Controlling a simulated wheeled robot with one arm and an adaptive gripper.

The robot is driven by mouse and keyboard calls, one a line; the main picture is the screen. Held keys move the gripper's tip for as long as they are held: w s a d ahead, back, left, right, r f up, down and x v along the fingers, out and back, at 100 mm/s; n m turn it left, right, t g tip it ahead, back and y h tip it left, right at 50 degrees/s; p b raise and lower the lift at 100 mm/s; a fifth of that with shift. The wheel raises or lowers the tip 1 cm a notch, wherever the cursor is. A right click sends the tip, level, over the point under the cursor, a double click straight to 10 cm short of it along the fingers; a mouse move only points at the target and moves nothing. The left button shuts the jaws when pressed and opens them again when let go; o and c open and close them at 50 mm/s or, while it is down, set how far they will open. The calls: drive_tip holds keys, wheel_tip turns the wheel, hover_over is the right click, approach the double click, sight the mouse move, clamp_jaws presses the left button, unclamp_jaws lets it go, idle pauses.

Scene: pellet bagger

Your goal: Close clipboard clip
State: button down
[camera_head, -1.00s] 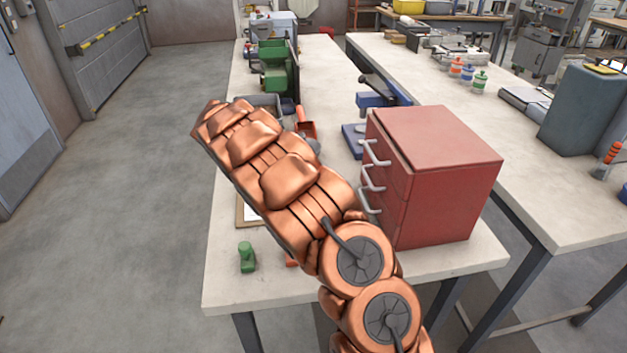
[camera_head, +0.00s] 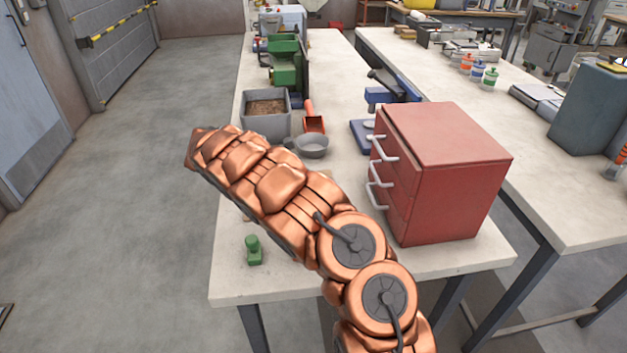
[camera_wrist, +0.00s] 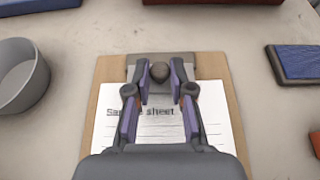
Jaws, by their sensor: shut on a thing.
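The clipboard (camera_wrist: 236,118) lies flat on the bench under my gripper in the wrist view, a brown board with a white "Sample sheet" (camera_wrist: 110,128). Its grey metal clip (camera_wrist: 186,68) sits at the far end with a dark round knob (camera_wrist: 159,71). My gripper (camera_wrist: 159,80) has its two purple-padded fingers on either side of the knob, shut on it. The gripper body hides the near part of the sheet. In the head view my copper arm covers nearly all of the clipboard, and my gripper is hidden there. Whether the clip lies fully down on the sheet is unclear.
A red drawer cabinet (camera_head: 450,165) stands right of my arm. A grey bowl (camera_head: 311,145), an orange scoop (camera_head: 314,124) and a bin of pellets (camera_head: 267,124) lie beyond it. A green object (camera_head: 253,251) stands near the bench's front edge. A blue pad (camera_wrist: 298,62) lies right of the clipboard.

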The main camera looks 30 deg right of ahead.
drive_tip(key=c, duration=1)
unclamp_jaws()
drive_tip(key=shift+c, duration=0.2)
drive_tip(key=shift+w+a, duration=0.1)
drive_tip(key=shift+a, duration=0.05)
drive_tip(key=shift+v, duration=3.65)
drive_tip(key=shift+r, duration=0.1)
